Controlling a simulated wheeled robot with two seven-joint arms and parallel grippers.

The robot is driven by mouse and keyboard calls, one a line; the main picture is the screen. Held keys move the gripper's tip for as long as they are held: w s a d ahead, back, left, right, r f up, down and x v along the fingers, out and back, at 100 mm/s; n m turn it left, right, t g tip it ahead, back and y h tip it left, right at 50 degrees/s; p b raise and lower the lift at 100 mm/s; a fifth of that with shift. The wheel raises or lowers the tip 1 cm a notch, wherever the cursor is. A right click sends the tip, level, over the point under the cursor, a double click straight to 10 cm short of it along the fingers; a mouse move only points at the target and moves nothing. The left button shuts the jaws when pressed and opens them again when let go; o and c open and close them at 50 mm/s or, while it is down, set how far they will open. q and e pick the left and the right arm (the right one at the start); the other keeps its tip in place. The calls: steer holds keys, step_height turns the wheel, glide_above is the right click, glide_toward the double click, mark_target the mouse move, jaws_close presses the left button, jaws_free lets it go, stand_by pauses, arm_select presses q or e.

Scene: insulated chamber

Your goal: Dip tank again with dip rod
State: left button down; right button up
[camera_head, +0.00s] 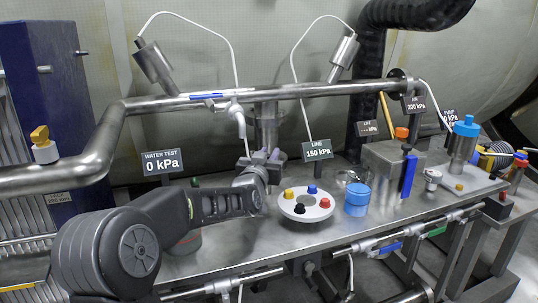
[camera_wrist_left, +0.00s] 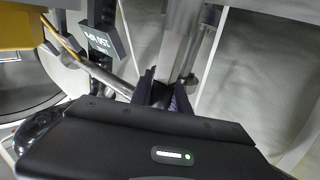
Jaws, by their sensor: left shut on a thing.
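My left gripper (camera_head: 268,158) reaches in from the left, at the foot of the vertical metal fitting (camera_head: 267,128) under the long pipe. In the left wrist view its dark fingers (camera_wrist_left: 165,95) are shut on a grey metal piece (camera_wrist_left: 182,48); I cannot tell whether this is a rod or part of the fitting. A grey box-like tank (camera_head: 380,160) stands on the bench right of centre, with an orange cap and a blue strip. A thin yellow rod (camera_head: 386,112) stands upright behind it. I cannot tell which thing is the dip rod. My right gripper is not in view.
A white round holder (camera_head: 306,214) with coloured knobs and a blue container (camera_head: 357,199) stand on the bench near my gripper. A long pipe (camera_head: 330,90) crosses above. Signs (camera_head: 162,162) stand along the back. A blue-topped cylinder (camera_head: 464,140) stands at the right.

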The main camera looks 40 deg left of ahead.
arm_select(q)
steer(key=c, duration=1.3)
jaws_free()
steer(key=shift+r, duration=0.1)
steer(key=shift+o, duration=0.2)
steer(key=v, duration=0.7)
steer(key=shift+s, duration=0.35)
steer(key=shift+d, duration=0.1)
